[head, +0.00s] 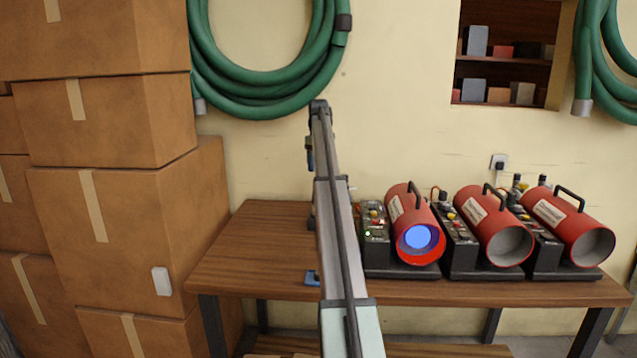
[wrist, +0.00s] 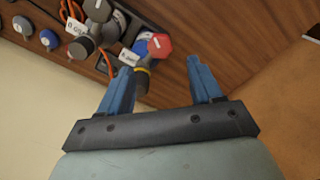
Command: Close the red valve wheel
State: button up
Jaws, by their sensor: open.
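In the wrist view a red, many-sided wheel (wrist: 159,45) with a small pale mark sits at the edge of the wooden surface. I take it for the red valve wheel. A blue part and a white label are beside it. My gripper (wrist: 160,66) is open and empty, its two blue fingers apart. The red wheel shows beyond the gap, nearer the left finger; I cannot tell how far off it is. In the head view my arm hides most of the gripper, and I cannot make out this wheel there.
Several other knobs, grey, blue and white, with orange cable line the wrist view's upper left. In the head view red cylindrical units (head: 403,212) stand on the wooden table (head: 248,238); the nearest glows blue inside. Cardboard boxes (head: 130,225) are stacked left.

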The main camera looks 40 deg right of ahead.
notch_tip(320, 180, down, 7)
jog(key=shift+f, duration=0.15)
dwell(0.4)
jog(key=c, duration=1.1)
